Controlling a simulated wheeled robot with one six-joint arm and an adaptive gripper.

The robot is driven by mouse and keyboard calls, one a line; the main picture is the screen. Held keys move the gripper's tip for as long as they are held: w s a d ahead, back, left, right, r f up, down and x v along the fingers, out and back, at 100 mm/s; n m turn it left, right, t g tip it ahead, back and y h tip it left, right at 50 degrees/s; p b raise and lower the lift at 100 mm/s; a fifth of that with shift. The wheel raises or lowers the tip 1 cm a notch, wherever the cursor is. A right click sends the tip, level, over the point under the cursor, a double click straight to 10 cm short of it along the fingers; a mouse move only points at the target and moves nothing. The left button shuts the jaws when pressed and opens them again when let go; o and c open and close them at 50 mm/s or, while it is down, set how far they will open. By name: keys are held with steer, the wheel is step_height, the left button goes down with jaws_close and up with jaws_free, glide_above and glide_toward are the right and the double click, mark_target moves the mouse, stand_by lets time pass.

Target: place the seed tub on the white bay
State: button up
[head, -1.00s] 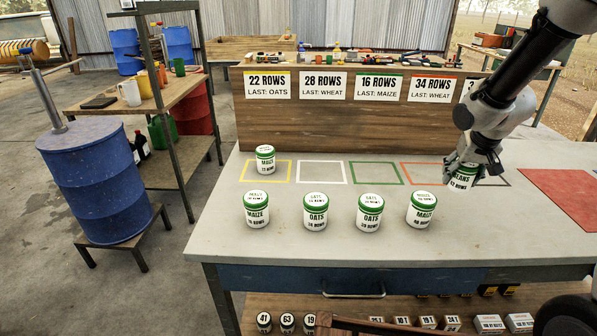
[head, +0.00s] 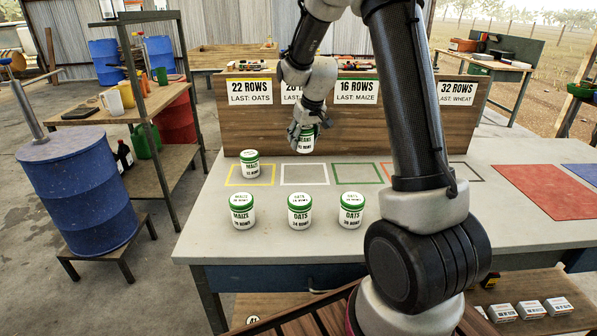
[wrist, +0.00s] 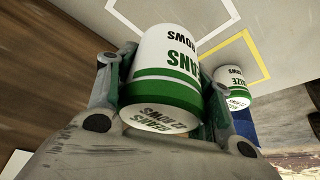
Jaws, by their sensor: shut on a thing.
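My gripper (head: 303,134) is shut on a white seed tub (head: 307,146) with a green lid, and holds it above the table in front of the board. In the wrist view the held tub (wrist: 166,70) sits between the fingers and reads BEANS. The white bay (head: 305,175) is a white outline on the grey table, empty, below the held tub in the head view. Part of a white outline (wrist: 207,18) also shows beyond the tub in the wrist view.
A maize tub (head: 242,211) and oats tubs (head: 300,211) (head: 351,210) stand in front. The green bay (head: 357,174) is empty. My arm hides the table's right-middle.

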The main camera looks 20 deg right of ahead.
mark_target(310, 137)
step_height(310, 137, down, 9)
stand_by(0.4)
steer(key=o, duration=1.2)
steer(key=shift+f, duration=0.15)
steer(key=shift+c, duration=0.2)
steer(key=v, duration=1.2)
steer(key=shift+w, duration=0.15)
steer(key=s+a+r, duration=0.1)
steer(key=s+r, duration=0.9)
steer(key=s, duration=1)
steer(key=s+r, duration=0.3)
steer(key=s, duration=1)
steer(key=shift+a+r+m, duration=0.2)
steer(key=shift+a+m, duration=0.2)
steer(key=shift+a, duration=0.05)
steer(key=shift+w, duration=0.1)
